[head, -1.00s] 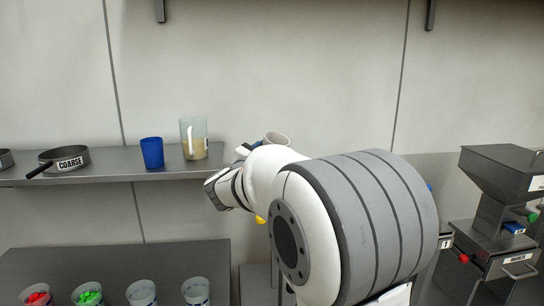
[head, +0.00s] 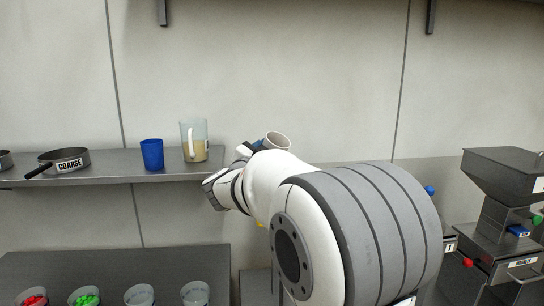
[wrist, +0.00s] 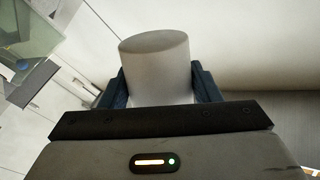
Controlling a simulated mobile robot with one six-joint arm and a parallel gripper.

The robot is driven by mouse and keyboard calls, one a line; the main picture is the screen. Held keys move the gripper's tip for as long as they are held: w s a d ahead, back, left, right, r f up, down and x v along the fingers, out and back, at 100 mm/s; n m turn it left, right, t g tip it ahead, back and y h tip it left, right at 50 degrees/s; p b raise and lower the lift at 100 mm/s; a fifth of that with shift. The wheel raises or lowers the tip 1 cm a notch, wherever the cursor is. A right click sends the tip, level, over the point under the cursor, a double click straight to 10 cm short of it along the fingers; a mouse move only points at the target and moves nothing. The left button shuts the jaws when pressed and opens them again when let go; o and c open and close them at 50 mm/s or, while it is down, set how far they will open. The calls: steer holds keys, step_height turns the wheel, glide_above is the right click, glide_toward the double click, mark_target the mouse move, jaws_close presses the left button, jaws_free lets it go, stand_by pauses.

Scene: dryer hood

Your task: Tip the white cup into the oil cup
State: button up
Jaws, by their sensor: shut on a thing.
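The white cup (head: 278,141) shows just above my arm in the head view, tilted, with its rim visible. It also fills the middle of the wrist view (wrist: 156,70). My gripper (wrist: 160,82) is shut on the cup, with one dark blue finger on each side. In the head view my arm hides most of the gripper and the cup's lower part. I cannot pick out the oil cup for certain. Under my arm a small yellow patch (head: 261,221) shows, mostly hidden.
A wall shelf (head: 110,172) at left bears a labelled COARSE pan (head: 70,163), a blue cup (head: 152,154) and a clear jug (head: 195,141) with tan contents. Several cups stand on the lower counter (head: 120,262). A grey hopper machine (head: 500,210) stands at right.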

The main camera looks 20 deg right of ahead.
steer(key=shift+w+a+m+h+b, duration=0.15)
steer(key=shift+m+h+b, duration=0.25)
steer(key=shift+m+b, duration=1.55)
steer(key=shift+f+m+h+b, duration=0.15)
steer(key=shift+m+h+b, duration=0.25)
steer(key=shift+m+b, duration=1.45)
steer(key=shift+f+m+g+h+b, duration=0.2)
steer(key=shift+m+b, duration=0.35)
steer(key=shift+b, duration=0.75)
steer(key=shift+f+m+g+h+b, duration=0.1)
steer(key=shift+m+g+b, duration=0.35)
steer(key=shift+b, duration=0.8)
steer(key=shift+s+d+f+m+g+h+b, duration=0.1)
steer(key=shift+f+m+b, duration=0.05)
steer(key=shift+m+b, duration=0.65)
steer(key=shift+s+d+f+m+g+h+b, duration=0.1)
steer(key=shift+s+f+m+g+b, duration=0.1)
steer(key=shift+m+b, duration=0.6)
steer(key=shift+s+d+f+m+g+h+b, duration=0.1)
steer(key=shift+f+m+b, duration=0.05)
steer(key=shift+m+b, duration=0.65)
